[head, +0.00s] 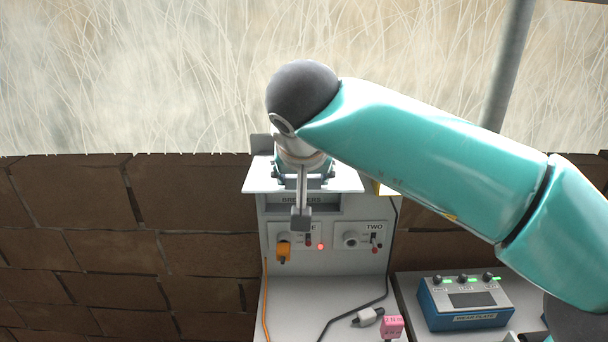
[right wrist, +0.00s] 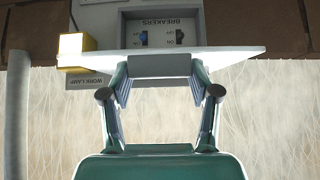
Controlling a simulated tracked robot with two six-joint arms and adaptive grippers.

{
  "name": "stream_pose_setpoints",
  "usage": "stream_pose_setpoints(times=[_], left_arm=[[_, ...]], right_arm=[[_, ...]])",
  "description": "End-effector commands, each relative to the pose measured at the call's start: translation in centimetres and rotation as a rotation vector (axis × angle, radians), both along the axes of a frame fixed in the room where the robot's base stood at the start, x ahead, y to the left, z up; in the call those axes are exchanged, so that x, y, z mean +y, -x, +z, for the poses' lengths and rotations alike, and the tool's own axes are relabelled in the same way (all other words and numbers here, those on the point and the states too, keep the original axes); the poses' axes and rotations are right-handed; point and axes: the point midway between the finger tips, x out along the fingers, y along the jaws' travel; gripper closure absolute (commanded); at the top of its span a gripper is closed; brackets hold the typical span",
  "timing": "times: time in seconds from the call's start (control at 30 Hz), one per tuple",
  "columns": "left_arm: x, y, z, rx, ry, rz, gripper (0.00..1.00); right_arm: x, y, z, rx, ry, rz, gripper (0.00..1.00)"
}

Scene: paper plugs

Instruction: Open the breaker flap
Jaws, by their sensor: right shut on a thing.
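The breaker flap is a white plate standing out roughly level from the top of the grey panel. It shows in the head view (head: 346,184) and in the right wrist view (right wrist: 235,56). My right gripper (head: 303,177) is at the flap's middle. In the right wrist view, its two fingers (right wrist: 160,72) are shut on the grey grip block (right wrist: 160,65) at the flap's edge. In the head view, my arm and gripper hide part of the flap.
Below are socket ONE with an orange plug (head: 284,251), a red light and socket TWO (head: 350,239). A white plug (head: 367,317), a pink block (head: 392,327) and a blue box (head: 465,301) lie lower right. A yellow block (right wrist: 74,48) sits beside the flap.

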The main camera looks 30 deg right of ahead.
Motion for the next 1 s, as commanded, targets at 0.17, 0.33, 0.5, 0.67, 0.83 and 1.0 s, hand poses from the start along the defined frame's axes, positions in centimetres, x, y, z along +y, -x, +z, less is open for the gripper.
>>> stream_pose_setpoints(times=[0.17, 0.33, 0.5, 0.67, 0.83, 1.0], left_arm=[[0.0, 0.0, 0.0, 0.000, 0.000, 0.000, 0.60], [0.0, 0.0, 0.0, 0.000, 0.000, 0.000, 0.60], [0.0, 0.0, 0.0, 0.000, 0.000, 0.000, 0.60], [0.0, 0.0, 0.1, 0.000, 0.000, 0.000, 0.60], [0.0, 0.0, 0.1, 0.000, 0.000, 0.000, 0.60], [0.0, 0.0, 0.1, 0.000, 0.000, 0.000, 0.60]], right_arm=[[0.0, 0.0, -0.3, 0.006, 0.001, -0.001, 0.19], [-0.1, 0.1, -0.2, 0.004, 0.001, -0.002, 0.12], [-0.1, 0.1, -0.1, 0.002, 0.000, -0.001, 0.12], [0.2, 0.5, 0.5, 0.000, 0.000, 0.000, 0.12], [1.1, 2.0, 2.4, -0.002, 0.000, 0.001, 0.12], [2.2, 4.1, 4.9, -0.002, 0.000, 0.001, 0.12]])
